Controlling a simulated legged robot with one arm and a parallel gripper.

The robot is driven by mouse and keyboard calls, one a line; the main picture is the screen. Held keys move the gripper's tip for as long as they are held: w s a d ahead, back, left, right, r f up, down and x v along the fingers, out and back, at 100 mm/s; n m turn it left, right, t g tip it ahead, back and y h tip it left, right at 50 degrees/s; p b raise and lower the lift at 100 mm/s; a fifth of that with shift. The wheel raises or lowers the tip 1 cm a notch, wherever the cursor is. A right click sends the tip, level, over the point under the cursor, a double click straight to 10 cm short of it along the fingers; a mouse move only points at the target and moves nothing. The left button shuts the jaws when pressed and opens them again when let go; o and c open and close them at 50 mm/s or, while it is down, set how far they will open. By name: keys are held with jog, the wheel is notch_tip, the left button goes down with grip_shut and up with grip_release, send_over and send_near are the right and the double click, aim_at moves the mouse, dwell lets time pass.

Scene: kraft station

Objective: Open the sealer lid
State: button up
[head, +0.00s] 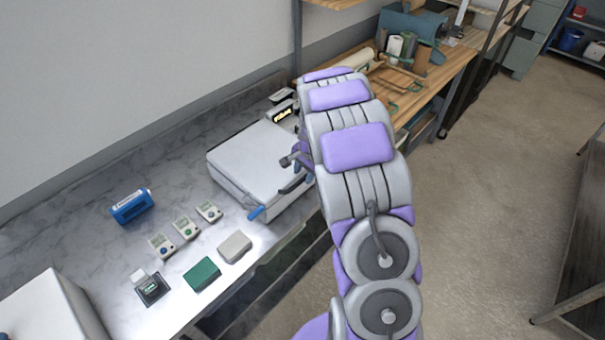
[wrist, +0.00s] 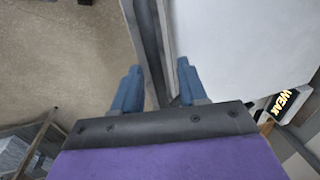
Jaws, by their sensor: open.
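The sealer (head: 237,185) is a low, pale grey-white box on the marble-look counter. Its flat lid (head: 258,158) appears closed. In the head view my arm hides the sealer's right end and most of my gripper.
A black sign reading "WEAK" (wrist: 289,102) stands beyond the sealer. A wooden bench (head: 440,80) stands behind.

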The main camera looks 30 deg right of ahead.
jog(key=shift+d+f, duration=0.25)
jog(key=shift+d, duration=0.35)
jog(key=shift+d+f, duration=0.25)
jog(key=shift+d, duration=0.3)
jog(key=shift+w+a+r, duration=0.1)
jog(key=shift+a, duration=0.7)
jog(key=shift+c, duration=0.9)
jog(key=shift+a, duration=0.5)
jog(key=c, duration=0.3)
jog(key=shift+d+r, duration=0.1)
jog(key=shift+d, duration=0.2)
grip_shut()
jog(key=shift+d, duration=0.3)
